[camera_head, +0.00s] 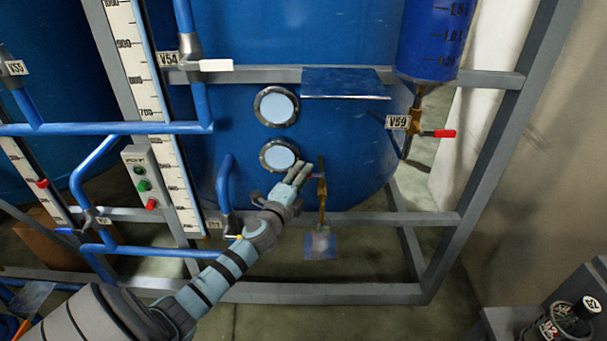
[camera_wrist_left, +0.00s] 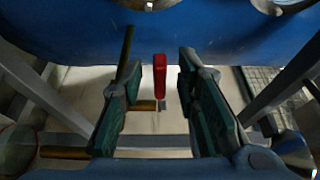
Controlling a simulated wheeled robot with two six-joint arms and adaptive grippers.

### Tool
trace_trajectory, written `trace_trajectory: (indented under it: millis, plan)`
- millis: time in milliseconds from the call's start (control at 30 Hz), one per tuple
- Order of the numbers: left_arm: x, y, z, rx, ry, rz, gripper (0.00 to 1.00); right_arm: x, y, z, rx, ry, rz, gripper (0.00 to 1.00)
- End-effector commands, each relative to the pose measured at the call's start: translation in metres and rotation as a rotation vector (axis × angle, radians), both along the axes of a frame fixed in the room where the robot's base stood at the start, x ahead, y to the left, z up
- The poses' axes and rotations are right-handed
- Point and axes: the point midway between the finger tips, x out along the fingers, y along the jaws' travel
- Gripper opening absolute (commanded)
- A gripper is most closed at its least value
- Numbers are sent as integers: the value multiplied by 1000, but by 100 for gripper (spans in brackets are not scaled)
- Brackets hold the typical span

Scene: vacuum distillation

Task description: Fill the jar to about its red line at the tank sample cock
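The brass sample cock (camera_head: 322,190) stands upright in front of the blue tank (camera_head: 350,130), below its round sight glasses. A small clear jar (camera_head: 320,240) appears under the cock, on a blue plate (camera_head: 321,252); its level and red line are too small to tell. My left gripper (camera_head: 300,172) is just left of the cock's top. In the left wrist view its fingers (camera_wrist_left: 162,85) are open, with a red lever handle (camera_wrist_left: 159,76) in the gap between them and brass pipe (camera_wrist_left: 144,106) behind. My right gripper is not in view.
The grey frame (camera_head: 350,292) surrounds the tank. Blue pipes (camera_head: 100,128) and a switch box (camera_head: 146,178) stand at left. Valve V59 (camera_head: 415,122), with a red handle, hangs at right.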

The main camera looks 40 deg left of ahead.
Motion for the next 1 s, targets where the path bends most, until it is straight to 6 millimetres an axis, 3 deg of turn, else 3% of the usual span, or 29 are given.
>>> trace_trajectory:
  millis: [367,533,1000]
  plan:
    - [9,2,0,-1,1,-1,28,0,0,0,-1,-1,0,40]
    - [9,2,-1,-1,1,-1,0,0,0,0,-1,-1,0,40]
    - [8,2,-1,-1,2,12,0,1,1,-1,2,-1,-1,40]
